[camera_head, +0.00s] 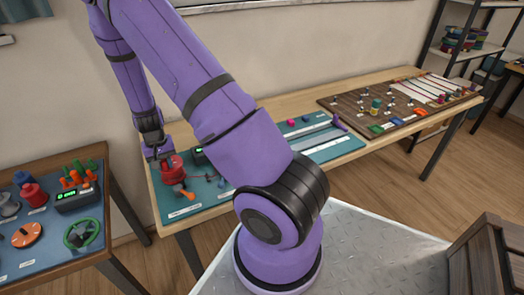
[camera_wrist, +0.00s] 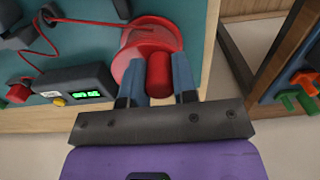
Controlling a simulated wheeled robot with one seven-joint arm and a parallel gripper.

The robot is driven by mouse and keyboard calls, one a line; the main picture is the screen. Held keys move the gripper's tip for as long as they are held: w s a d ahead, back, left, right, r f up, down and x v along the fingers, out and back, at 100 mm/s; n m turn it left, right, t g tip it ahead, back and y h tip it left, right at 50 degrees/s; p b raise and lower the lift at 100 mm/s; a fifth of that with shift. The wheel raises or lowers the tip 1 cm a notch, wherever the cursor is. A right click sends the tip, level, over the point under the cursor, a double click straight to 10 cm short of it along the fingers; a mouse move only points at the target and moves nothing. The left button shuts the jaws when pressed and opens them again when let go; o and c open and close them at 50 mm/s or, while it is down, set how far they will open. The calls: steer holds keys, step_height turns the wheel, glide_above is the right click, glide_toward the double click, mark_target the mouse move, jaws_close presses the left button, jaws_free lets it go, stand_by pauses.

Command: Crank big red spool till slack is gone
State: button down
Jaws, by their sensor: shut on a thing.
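The big red spool (camera_head: 173,172) stands near the left end of the workbench on a teal mat. In the wrist view, the spool (camera_wrist: 148,35) has a red crank knob (camera_wrist: 159,78) on its near side. My gripper (camera_head: 157,150) is shut on this knob, with one blue finger on each side in the wrist view (camera_wrist: 159,64). A red cord (camera_wrist: 95,22) runs nearly straight from the spool to a dark post at the left. Beyond the post, the cord bends loosely down towards a small red block (camera_wrist: 18,92).
A black box with a green display (camera_wrist: 85,93) sits left of the spool in the wrist view. A side table (camera_head: 108,215) with spools and a green handwheel (camera_head: 81,233) stands at the left. A dark pegboard (camera_head: 345,106) lies at the bench's right end.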

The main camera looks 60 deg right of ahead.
mark_target(178, 159)
steer(key=w, duration=0.1)
steer(key=w+d, duration=0.1)
steer(key=w, duration=0.1)
steer(key=shift+w, duration=0.3)
steer(key=d, duration=0.4)
steer(key=shift+s, duration=0.1)
steer(key=s, duration=0.3)
steer(key=shift+s+d, duration=0.2)
steer(key=shift+d, duration=0.2)
steer(key=a, duration=0.1)
steer(key=s+a, duration=0.1)
steer(key=a, duration=0.1)
steer(key=shift+s+a, duration=0.35)
steer(key=shift+s, duration=0.05)
steer(key=shift+w+a, duration=0.2)
steer(key=shift+a, duration=0.3)
